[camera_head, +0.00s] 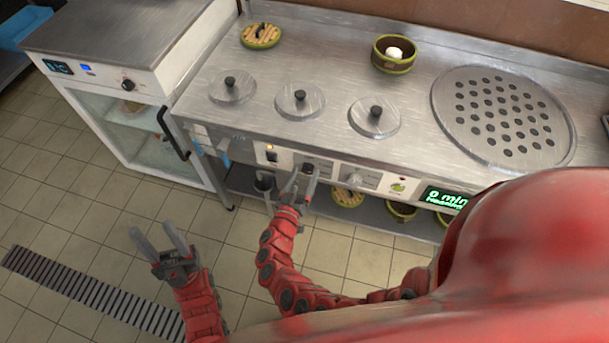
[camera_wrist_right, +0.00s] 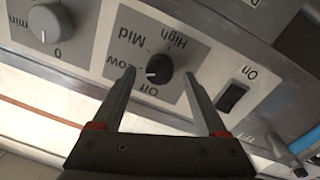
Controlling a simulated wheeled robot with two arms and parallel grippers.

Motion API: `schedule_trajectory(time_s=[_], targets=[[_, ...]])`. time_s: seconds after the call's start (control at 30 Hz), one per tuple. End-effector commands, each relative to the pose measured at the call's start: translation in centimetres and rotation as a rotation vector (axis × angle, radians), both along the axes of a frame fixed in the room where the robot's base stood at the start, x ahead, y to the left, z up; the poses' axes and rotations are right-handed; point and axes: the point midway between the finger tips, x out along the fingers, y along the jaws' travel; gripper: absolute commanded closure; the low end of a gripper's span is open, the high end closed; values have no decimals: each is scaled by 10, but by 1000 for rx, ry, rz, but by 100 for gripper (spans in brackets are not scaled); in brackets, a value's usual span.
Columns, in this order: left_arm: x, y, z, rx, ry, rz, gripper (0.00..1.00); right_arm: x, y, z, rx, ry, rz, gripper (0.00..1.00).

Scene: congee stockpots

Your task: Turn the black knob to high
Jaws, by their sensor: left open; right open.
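The black knob (camera_wrist_right: 159,68) is on a grey dial plate marked Off, Low, Mid and High in the right wrist view. Its small white mark points toward the Off and Low side; I cannot tell exactly which. My right gripper (camera_wrist_right: 159,74) is open, with one fingertip on each side of the knob in the picture; contact is not clear. In the head view my right gripper (camera_head: 301,172) is at the front panel and largely hides the knob. My left gripper (camera_head: 157,238) is open and empty over the floor, away from the counter.
A black rocker switch (camera_wrist_right: 232,97) and a grey knob (camera_wrist_right: 49,22) flank the dial. The steel counter (camera_head: 320,60) holds several lidded wells. A glass-fronted cabinet (camera_head: 125,115) stands at the left. Bowls (camera_head: 401,210) sit on the shelf below. Tiled floor is free in front.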

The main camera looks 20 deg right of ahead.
Motion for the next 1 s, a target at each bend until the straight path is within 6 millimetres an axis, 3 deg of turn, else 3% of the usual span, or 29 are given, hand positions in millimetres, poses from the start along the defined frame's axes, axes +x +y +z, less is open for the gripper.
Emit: schedule_trajectory(time_s=[0.4, 0.8, 1.0], targets=[[0, 0, -2, 0, 0, 0, 50, 7, -5, 0, 0, 2, 1, 26], [0, 0, -2, 0, 0, 0, 50, 7, -5, 0, 0, 2, 1, 98], [0, 0, -2, 0, 0, 0, 50, 7, -5, 0, 4, -1, 1, 100]])
